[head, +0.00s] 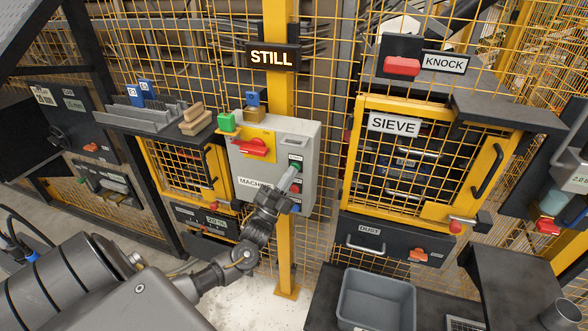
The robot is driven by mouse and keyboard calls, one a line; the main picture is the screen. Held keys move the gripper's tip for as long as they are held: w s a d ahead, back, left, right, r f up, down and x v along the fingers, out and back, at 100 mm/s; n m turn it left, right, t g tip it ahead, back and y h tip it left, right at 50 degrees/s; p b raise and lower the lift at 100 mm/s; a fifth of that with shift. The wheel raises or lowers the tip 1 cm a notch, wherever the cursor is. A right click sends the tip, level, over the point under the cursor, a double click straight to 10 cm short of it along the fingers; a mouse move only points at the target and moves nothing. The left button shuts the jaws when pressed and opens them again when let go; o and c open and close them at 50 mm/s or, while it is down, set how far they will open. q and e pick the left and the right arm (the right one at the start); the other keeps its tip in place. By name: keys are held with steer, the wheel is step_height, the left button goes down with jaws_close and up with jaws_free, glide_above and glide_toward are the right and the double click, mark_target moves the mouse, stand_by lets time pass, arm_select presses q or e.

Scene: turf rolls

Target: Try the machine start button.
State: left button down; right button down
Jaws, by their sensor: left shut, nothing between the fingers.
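The grey machine control box (305,135) hangs on the yellow post. Its right side has a column of buttons under a small label: a green one (297,168) at the top, partly hidden by my fingers, a red one (295,188) and a blue one (295,207). My left gripper (289,176) is shut and empty, its tips at or just in front of the green button. I cannot tell whether they touch it. A red rotary handle (253,147) sits on a yellow plate on the box. A sign (272,56) above reads STILL. My right gripper is out of view.
A green block (227,122) and a brass padlock with a blue top (254,112) are at the box's upper left. Yellow mesh guarding surrounds the box. The SIEVE door (368,202) is to the right, with a grey bin (376,300) below. A shelf (150,125) holds wooden blocks.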

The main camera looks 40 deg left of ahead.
arm_select(q)
steer(key=shift+s, duration=0.1)
steer(key=shift+s+d+p, duration=0.25)
steer(key=shift+s+p, duration=0.15)
steer(key=shift+s, duration=0.3)
steer(key=s, duration=0.1)
steer(key=s+d+p, duration=0.1)
steer(key=s, duration=0.1)
steer(key=s+p, duration=0.1)
steer(key=shift+s+d, duration=0.35)
stand_by(0.8)
